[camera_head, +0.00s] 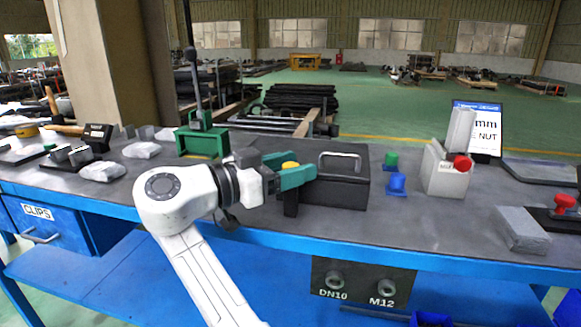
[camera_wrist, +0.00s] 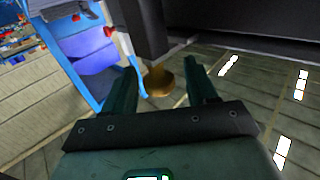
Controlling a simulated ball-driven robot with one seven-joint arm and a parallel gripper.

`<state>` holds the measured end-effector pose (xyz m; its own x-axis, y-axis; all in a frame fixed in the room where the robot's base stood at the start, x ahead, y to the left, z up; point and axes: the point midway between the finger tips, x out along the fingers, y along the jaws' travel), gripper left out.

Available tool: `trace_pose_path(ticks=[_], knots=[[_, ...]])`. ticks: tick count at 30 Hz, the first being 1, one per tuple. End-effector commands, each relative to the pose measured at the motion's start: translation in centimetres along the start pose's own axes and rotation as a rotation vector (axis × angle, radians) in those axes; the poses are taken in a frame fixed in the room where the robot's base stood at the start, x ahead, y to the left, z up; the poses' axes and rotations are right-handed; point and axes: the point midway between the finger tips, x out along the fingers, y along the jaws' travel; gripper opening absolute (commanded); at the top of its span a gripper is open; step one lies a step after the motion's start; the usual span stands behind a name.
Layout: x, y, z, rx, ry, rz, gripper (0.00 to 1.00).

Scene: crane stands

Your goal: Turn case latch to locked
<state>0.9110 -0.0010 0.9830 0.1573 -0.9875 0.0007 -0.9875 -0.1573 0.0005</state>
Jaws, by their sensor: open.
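The black case (camera_head: 345,192) with a grey handle (camera_head: 340,160) on its lid stands on the bench, in the middle of the head view. A yellow round knob (camera_head: 290,165), perhaps the case latch, shows just above my gripper (camera_head: 305,176) at the case's left side. In the wrist view a brass-coloured round knob (camera_wrist: 158,83) lies between and beyond the open green fingers of my gripper (camera_wrist: 158,75). I cannot tell whether they touch it. A dark upright part (camera_wrist: 146,30) stands behind the knob. The latch's setting cannot be read.
A green fixture (camera_head: 203,142) stands left of the case. Green (camera_head: 391,160) and blue (camera_head: 397,183) pieces stand to its right, then a pale block with a red knob (camera_head: 448,170). A sign (camera_head: 487,130) stands behind. Bench (camera_head: 420,232) in front of the case is clear.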

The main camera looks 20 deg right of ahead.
Motion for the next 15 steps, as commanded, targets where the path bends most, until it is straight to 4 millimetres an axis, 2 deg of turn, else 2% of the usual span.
trace_pose_path(ticks=[5,8,15], knots=[[-0.2,0.0,0.0,0.0,0.0,0.0,0.57],[-1.0,0.0,0.0,0.0,0.0,-0.001,0.57],[-5.3,-0.1,-0.1,-0.001,0.001,-0.003,0.57]])
